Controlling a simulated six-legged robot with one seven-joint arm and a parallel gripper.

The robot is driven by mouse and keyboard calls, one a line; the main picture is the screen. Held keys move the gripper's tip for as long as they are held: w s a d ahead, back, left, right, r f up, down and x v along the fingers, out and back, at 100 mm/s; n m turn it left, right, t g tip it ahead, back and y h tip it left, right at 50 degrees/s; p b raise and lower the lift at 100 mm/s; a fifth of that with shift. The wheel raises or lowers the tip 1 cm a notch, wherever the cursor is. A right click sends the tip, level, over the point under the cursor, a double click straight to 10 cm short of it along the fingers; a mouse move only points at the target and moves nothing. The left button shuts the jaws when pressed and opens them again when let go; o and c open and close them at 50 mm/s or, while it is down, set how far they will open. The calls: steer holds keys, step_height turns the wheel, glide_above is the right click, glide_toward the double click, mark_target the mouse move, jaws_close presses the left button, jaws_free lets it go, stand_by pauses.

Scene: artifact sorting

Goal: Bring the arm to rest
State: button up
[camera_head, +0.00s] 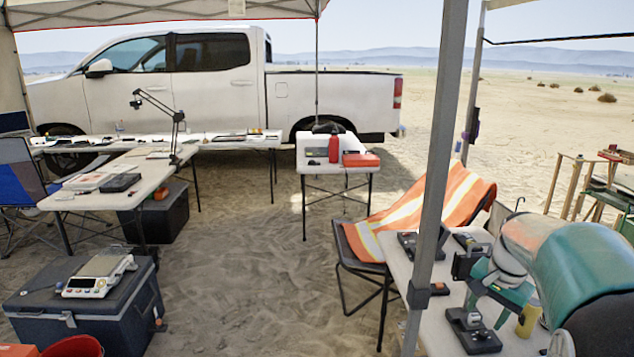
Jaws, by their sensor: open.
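My arm, with teal and pale casings, reaches in from the right edge over the white table at the lower right. My gripper (469,264) is the dark part at its far end, above that table (428,310). It is open, and I see nothing held in it, though its fingers are small and partly hidden by my arm. Dark devices stand on the table: one (474,332) in front of the gripper and another (412,244) behind it to the left.
A grey tent pole (440,170) rises close left of my arm. A chair with an orange striped cloth (425,215) stands behind the table. A cooler (90,310) carrying a scale (97,276) is at lower left. The sand (250,270) between is clear.

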steer(key=s+a+r+n+t, duration=0.1)
steer(key=s+a+r+n, duration=0.2)
steer(key=s+a, duration=0.3)
steer(key=s+a+r+n+t, duration=0.15)
steer(key=s+a, duration=0.25)
steer(key=a, duration=0.4)
steer(key=s+a+f+n+t, duration=0.1)
steer(key=s+a+n, duration=0.5)
steer(key=s, duration=0.5)
steer(key=shift+s+a+f, duration=0.15)
steer(key=shift+a+f, duration=0.05)
steer(key=shift+a, duration=0.55)
steer(key=shift+d, duration=0.15)
